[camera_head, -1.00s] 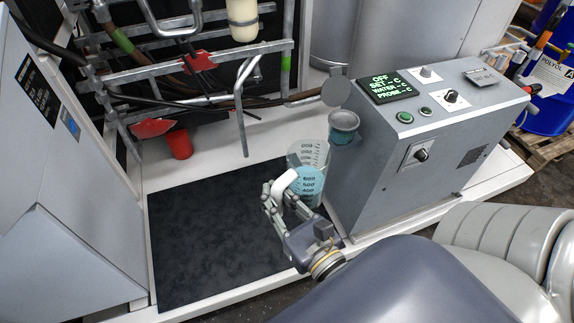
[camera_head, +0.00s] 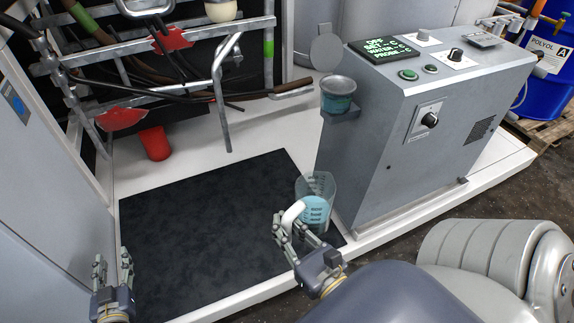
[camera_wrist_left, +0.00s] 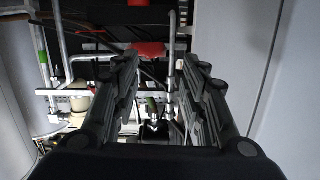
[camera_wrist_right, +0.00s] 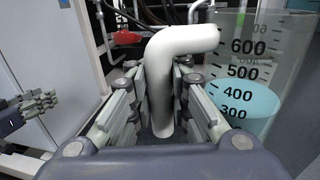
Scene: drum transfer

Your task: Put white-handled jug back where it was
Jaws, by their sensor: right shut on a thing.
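The white-handled jug (camera_head: 318,208) is a clear graduated vessel with light blue liquid in it. In the head view it is at the right end of the black mat (camera_head: 215,225), near the grey control cabinet; I cannot tell whether its base touches the mat. My right gripper (camera_head: 283,228) is shut on its white handle (camera_head: 293,214). In the right wrist view the handle (camera_wrist_right: 165,85) stands between the fingers, with the jug (camera_wrist_right: 255,90) to the right, upright. My left gripper (camera_head: 112,270) is at the lower left, open and empty; its spread fingers show in the left wrist view (camera_wrist_left: 158,80).
The grey control cabinet (camera_head: 400,140) stands right of the mat. A small teal cup (camera_head: 338,95) sits on its side bracket. A red cup (camera_head: 155,144) stands behind the mat, below pipework. The mat's left and middle are clear.

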